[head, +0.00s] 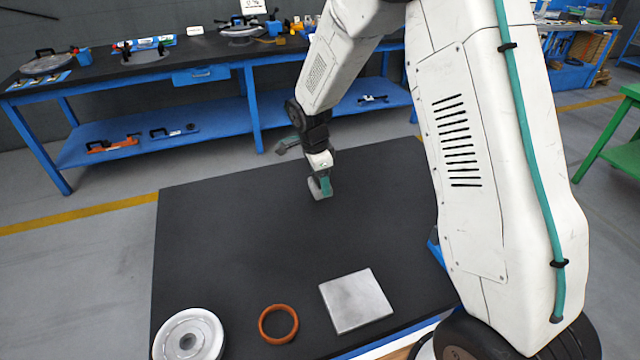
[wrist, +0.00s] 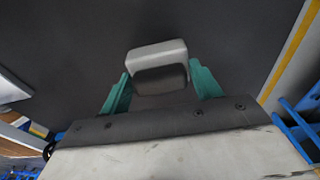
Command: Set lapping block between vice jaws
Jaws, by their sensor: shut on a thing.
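My gripper (head: 321,184) is above the black table, left of my arm's large white link in the head view. Its teal fingers also show in the wrist view (wrist: 160,85), one on each side of a small pale grey block (wrist: 156,54), which I take for the lapping block. The fingers are shut on it. In the head view the block (head: 314,189) shows only as a small grey patch by the teal finger. The gap between block and table is hard to judge. I cannot clearly make out the vice; a small grey-green shape (head: 287,145) sits partly behind my wrist.
The black table (head: 230,240) is clear in its middle. Along its near edge are a white flanged round part (head: 165,345), an orange ring (head: 264,332) and a square metal plate (head: 355,300). A blue-framed workbench (head: 180,75) with tools stands behind.

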